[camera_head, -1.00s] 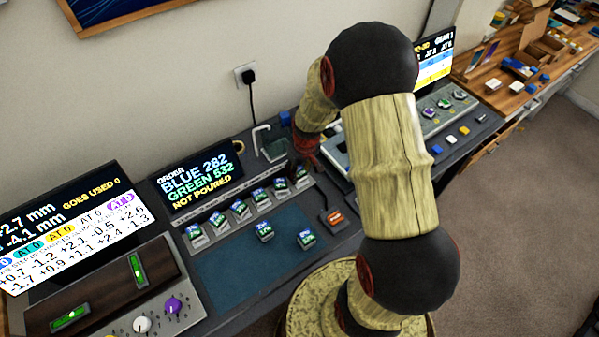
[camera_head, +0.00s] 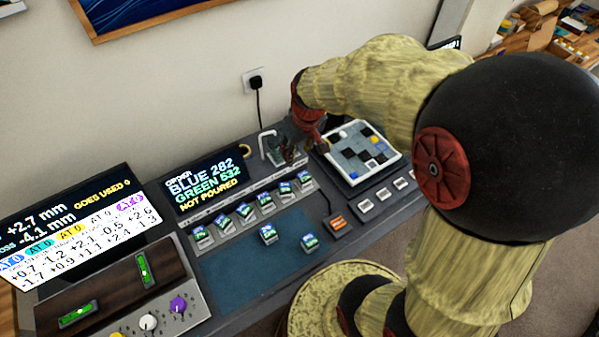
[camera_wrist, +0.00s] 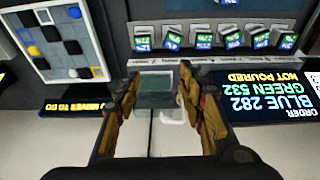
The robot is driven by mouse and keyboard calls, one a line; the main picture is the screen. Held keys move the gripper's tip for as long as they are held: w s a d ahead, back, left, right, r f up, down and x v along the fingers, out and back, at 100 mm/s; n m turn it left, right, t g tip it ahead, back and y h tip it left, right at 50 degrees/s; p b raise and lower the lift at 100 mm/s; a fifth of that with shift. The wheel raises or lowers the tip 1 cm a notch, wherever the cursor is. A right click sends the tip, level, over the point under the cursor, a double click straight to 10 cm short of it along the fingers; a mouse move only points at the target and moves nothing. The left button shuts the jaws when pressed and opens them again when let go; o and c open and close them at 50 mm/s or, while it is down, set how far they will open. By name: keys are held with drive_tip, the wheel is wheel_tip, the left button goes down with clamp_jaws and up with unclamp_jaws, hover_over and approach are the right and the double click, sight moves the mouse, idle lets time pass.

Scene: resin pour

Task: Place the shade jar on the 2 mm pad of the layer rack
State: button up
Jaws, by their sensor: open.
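My gripper (camera_head: 286,153) is at the back of the bench, close to the wall, between the order screen and the checkered board. In the wrist view my gripper (camera_wrist: 158,92) is open, its fingers apart on either side of a greenish, see-through block (camera_wrist: 155,90), with no visible grip on it. I cannot tell whether this block is the shade jar. A sloping row of several holders (camera_head: 243,211) bears small blue and green labelled blocks. It may be the layer rack; its labels are too small to read, so I cannot pick out the 2 mm pad.
Two labelled blocks (camera_head: 268,234) (camera_head: 309,243) sit on the blue mat (camera_head: 250,270), which is otherwise clear. The order screen (camera_head: 205,180) reads blue 282, green 532, not poured. A white hooked rod (camera_head: 266,145) stands by my gripper. A checkered board (camera_head: 362,155) lies to its right.

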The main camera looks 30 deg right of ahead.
drive_tip(key=s+a+r+t, duration=0.1)
drive_tip(key=s+a+r, duration=0.3)
drive_tip(key=s+r, duration=0.3)
drive_tip(key=s+a+r+t, duration=0.1)
drive_tip(key=s+a+r, duration=0.4)
drive_tip(key=s+r, duration=0.2)
drive_tip(key=shift+s+a+r+t, duration=0.25)
drive_tip(key=shift+s+r+t, duration=0.15)
drive_tip(key=shift+s, duration=0.7)
drive_tip(key=shift+f+b, duration=0.55)
drive_tip(key=shift+b, duration=0.05)
drive_tip(key=shift+c, duration=0.2)
